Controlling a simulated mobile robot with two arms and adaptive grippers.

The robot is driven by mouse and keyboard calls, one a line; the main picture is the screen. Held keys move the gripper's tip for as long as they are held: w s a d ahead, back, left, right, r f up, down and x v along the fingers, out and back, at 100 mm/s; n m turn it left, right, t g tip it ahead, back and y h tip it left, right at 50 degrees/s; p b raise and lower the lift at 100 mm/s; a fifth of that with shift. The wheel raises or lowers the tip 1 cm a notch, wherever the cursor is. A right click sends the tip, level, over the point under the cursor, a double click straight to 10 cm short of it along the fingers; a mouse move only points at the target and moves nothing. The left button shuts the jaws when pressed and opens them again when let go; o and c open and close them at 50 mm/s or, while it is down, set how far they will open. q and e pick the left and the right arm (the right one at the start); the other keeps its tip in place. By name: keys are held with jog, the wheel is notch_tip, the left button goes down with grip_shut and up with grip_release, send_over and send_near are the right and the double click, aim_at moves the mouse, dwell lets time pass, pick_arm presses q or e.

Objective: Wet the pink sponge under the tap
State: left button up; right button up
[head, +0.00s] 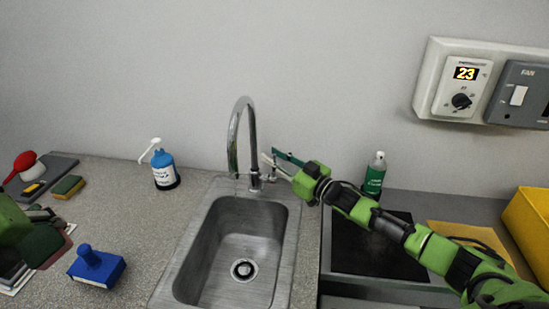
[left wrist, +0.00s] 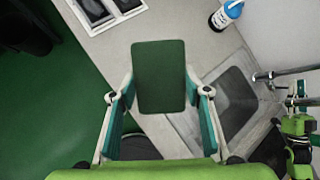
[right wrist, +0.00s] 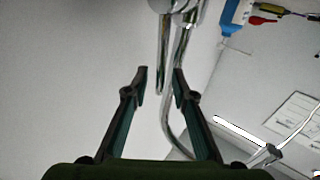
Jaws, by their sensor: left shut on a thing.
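My left gripper (left wrist: 160,88) is shut on a flat dark green pad (left wrist: 158,62), seen from its green face. In the head view, the pad (head: 42,243) is at the left edge, over the counter left of the sink. The chrome tap (head: 251,135) stands at the back of the steel sink (head: 196,250). My right gripper (head: 277,160) is open and empty beside the tap, close to its side lever (head: 268,178). No water shows.
A green spray bottle (head: 374,176) stands behind my right arm. A yellow bin (head: 533,225) is far right. The basin is empty.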

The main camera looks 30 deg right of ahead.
jog(key=v, duration=1.2)
dwell(0.3)
pick_arm(q)
jog(key=shift+r, duration=0.1)
pick_arm(e)
jog(key=shift+r, duration=0.1)
dwell(0.4)
